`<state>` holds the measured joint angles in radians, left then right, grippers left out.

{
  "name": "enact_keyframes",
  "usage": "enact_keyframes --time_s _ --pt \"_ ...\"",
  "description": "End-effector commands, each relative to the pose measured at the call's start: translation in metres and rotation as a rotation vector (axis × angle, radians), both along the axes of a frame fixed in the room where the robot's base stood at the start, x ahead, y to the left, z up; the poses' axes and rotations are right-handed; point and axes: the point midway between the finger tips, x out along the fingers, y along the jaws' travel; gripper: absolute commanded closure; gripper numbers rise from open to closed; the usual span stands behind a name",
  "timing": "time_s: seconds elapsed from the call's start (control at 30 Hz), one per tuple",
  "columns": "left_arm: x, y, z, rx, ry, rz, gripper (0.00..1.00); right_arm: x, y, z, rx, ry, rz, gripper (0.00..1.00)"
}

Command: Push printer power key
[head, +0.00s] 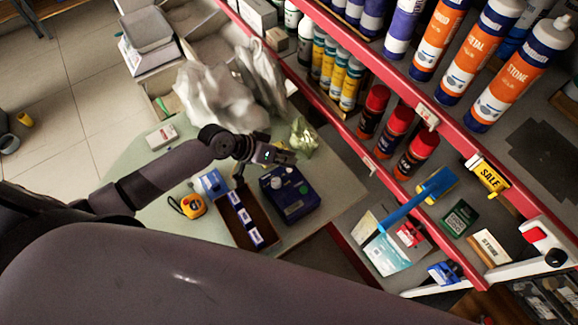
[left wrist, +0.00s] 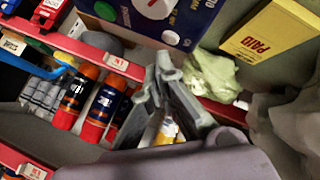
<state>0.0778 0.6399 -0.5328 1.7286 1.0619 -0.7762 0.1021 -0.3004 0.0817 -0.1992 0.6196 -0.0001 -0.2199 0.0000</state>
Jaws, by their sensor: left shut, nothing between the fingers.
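My left gripper (head: 283,157) reaches over the counter from the left, above or close to the far edge of a dark blue box (head: 290,196). In the left wrist view its fingers (left wrist: 166,66) are together with nothing between them. The blue box (left wrist: 195,12), with white and green round spots, lies beyond the fingertips there. A pale grey boxy device (head: 148,38) at the upper left may be the printer, but I cannot tell. My right gripper is not in view.
On the counter (head: 335,185) are a brown tray with blue-white labels (head: 265,236), a yellow tape measure (head: 190,206), white plastic bags (head: 215,95) and a crumpled green bag (head: 303,138). Red-edged shelves (head: 345,128) with cans and tubes run along the right.

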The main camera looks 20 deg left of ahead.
Motion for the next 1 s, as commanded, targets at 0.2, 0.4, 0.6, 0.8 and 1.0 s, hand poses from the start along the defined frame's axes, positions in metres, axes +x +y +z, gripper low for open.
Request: enact_keyframes --time_s 0.2,0.4,0.6,0.8,1.0 --pt "0.0 0.0 0.001 0.0 0.0 0.0 1.0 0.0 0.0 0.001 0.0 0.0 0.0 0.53" --pt "0.0 0.0 0.017 0.0 0.0 0.0 1.0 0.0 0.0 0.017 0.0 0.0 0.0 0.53" --pt "0.0 0.0 0.038 0.0 0.0 0.0 1.0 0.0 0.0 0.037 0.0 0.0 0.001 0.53" --pt "0.0 0.0 0.057 0.0 0.001 -0.001 1.0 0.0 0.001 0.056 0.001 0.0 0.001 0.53" --pt "0.0 0.0 0.06 0.0 0.001 -0.001 1.0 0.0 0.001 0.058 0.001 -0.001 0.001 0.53"
